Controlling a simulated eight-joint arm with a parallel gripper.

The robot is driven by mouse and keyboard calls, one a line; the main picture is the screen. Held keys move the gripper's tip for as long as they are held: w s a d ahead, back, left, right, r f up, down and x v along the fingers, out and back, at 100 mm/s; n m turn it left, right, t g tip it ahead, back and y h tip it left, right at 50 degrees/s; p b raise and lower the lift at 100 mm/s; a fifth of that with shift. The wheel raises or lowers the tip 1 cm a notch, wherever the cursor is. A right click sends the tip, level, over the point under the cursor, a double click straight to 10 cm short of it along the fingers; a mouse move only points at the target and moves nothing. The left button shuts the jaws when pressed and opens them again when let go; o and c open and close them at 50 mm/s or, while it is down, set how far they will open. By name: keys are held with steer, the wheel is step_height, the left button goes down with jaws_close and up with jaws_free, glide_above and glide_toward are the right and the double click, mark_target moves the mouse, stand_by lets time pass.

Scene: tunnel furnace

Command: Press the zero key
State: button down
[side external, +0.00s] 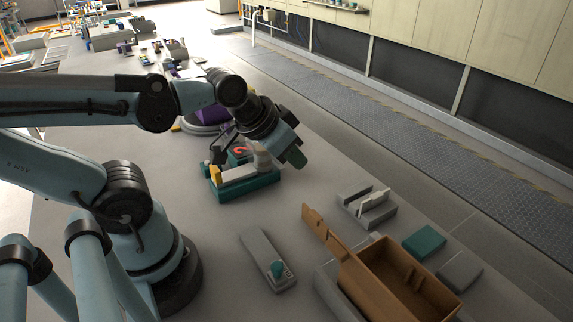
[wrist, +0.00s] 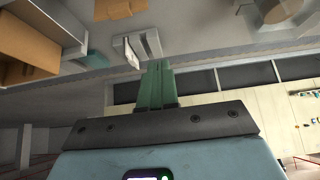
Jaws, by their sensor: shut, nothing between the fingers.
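My gripper (side external: 297,157) has green fingers and hangs over the table, just right of a teal unit with a grey top. In the wrist view its green fingers (wrist: 157,84) are together with nothing between them. The teal unit (side external: 247,189) carries a yellow part (side external: 215,175) and a small red mark or display (side external: 239,150), partly hidden behind my wrist. I cannot make out a key marked zero in either view.
An open brown box (side external: 405,277) stands at the front right. Behind it are a grey slotted holder (side external: 367,211), a teal block (side external: 424,242) and a grey block (side external: 460,271). A purple object (side external: 213,114) sits behind my wrist.

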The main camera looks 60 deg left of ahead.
steer(key=s+a+n+g+y, duration=0.2)
steer(key=s+a+n+y, duration=0.2)
steer(key=a+n, duration=0.7)
steer(key=s+a+n+g+y, duration=0.2)
steer(key=s+a+n+y, duration=0.2)
steer(key=a+n, duration=0.8)
steer(key=shift+s+a+y, duration=0.4)
steer(key=shift+s+a, duration=0.2)
steer(key=shift+s, duration=0.65)
steer(key=shift+f, duration=4.25)
steer(key=shift+r, duration=2.5)
